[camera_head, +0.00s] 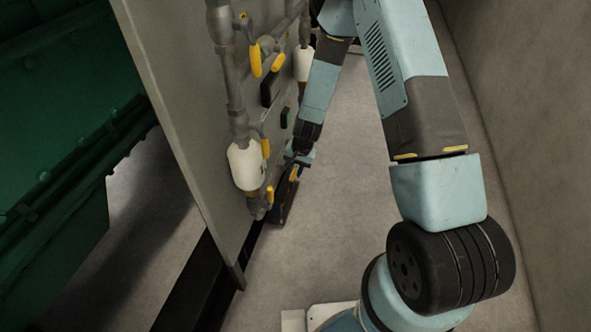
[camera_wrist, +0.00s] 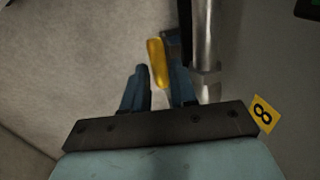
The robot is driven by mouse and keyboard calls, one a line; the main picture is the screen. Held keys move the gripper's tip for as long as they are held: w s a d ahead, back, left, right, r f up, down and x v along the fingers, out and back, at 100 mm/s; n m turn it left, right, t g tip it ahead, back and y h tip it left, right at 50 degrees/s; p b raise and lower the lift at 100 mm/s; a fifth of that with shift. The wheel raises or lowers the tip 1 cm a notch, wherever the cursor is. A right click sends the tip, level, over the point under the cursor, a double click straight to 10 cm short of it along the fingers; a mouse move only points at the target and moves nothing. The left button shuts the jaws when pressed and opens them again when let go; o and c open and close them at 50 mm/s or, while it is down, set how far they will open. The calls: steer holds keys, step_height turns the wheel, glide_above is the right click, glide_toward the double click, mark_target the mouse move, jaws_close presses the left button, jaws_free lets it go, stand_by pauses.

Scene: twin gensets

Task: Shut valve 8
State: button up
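A yellow tag marked 8 (camera_wrist: 262,113) sits on the panel at the right of the wrist view. A yellow valve handle (camera_wrist: 157,63) lies beside the grey metal pipe (camera_wrist: 207,45). My gripper (camera_wrist: 158,78) is open, with one finger on each side of this handle. A gap shows between the left finger and the handle; the right finger is close to it, and I cannot tell whether they touch. In the head view my gripper (camera_head: 284,202) is low beside the panel, partly hidden by my wrist. The valve body is mostly hidden.
The grey panel (camera_head: 180,90) carries pipes, white canisters (camera_head: 246,165) and other yellow handles (camera_head: 255,60). A green machine (camera_head: 60,100) stands left of the panel. A wall (camera_head: 530,110) rises at the right. Bare floor (camera_head: 345,150) lies between panel and wall.

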jaws_close()
steer(key=shift+s+a, duration=0.1)
steer(key=shift+a, duration=0.05)
stand_by(0.4)
